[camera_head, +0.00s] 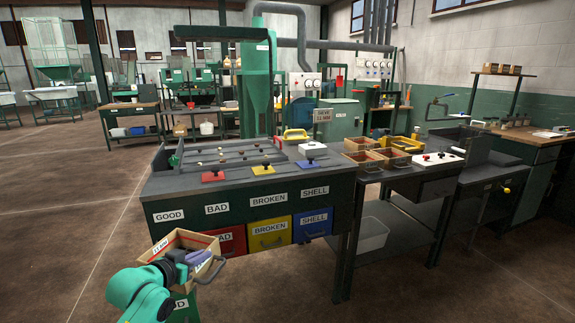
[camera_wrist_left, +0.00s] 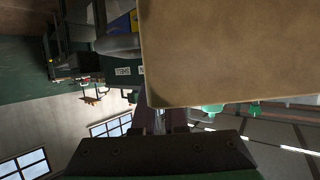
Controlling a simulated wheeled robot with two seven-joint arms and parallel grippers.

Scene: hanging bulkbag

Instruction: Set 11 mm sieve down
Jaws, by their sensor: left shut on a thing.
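The 11 mm sieve is a light wooden box frame (camera_head: 205,240) with a red inner edge and a label on its wall, at the lower left of the head view. A grey loop handle sticks out on its right side. My left gripper (camera_head: 190,261) is shut on the sieve, at the near side of the frame. The sieve is held tilted, in front of the sorting bench's left end. In the left wrist view the sieve's tan panel (camera_wrist_left: 235,55) fills the upper right and partly hides the fingers. My right gripper is not in view.
The sorting bench (camera_head: 250,180) has GOOD, BAD, BROKEN and SHELL labels, with coloured drawers below. Wooden trays (camera_head: 363,158) stand on the side table at right. A clear bin (camera_head: 373,234) sits on its lower shelf. The floor (camera_head: 75,220) at left is open.

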